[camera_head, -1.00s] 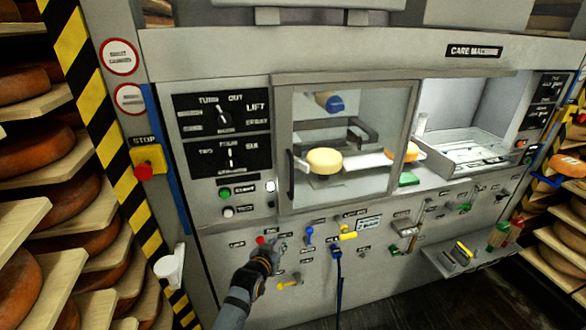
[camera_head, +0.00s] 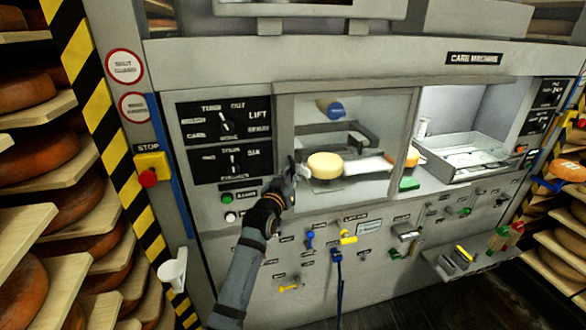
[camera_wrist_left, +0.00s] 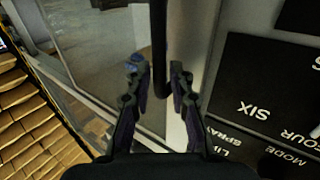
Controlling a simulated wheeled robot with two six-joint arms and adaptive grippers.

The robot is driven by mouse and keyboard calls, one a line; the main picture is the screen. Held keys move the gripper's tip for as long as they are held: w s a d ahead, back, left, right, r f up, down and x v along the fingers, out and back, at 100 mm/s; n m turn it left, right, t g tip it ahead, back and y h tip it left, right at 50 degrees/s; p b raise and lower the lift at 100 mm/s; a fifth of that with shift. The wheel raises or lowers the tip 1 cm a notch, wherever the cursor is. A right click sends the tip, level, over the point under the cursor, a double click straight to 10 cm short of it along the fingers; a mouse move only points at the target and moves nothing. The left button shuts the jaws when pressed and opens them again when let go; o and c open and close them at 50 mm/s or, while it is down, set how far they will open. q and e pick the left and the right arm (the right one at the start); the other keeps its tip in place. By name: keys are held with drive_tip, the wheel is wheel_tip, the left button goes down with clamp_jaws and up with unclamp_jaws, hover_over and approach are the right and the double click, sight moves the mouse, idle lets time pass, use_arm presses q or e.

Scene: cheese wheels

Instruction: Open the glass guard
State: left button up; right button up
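The glass guard (camera_head: 384,118) is a framed pane on the grey machine front. It covers the left part of the opening, and a pale cheese wheel (camera_head: 325,165) shows behind it. My left gripper (camera_head: 291,171) is at the left edge of the guard and hides its handle in the head view. In the left wrist view, the dark bar handle (camera_wrist_left: 158,42) stands between the two fingers of my left gripper (camera_wrist_left: 157,76). The fingers are open, with gaps visible beside the bar. The glass (camera_wrist_left: 95,45) is left of it. My right gripper is in no view.
Black dial panels (camera_head: 223,120) lie left of the guard. An open bay with a metal tray (camera_head: 465,158) is at the right. Levers and knobs, including a yellow one (camera_head: 348,237), stick out below. A red stop button (camera_head: 148,178) and cheese shelves (camera_head: 40,115) are at left.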

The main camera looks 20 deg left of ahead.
use_arm(q)
drive_tip(key=shift+w, duration=0.75)
clamp_jaws()
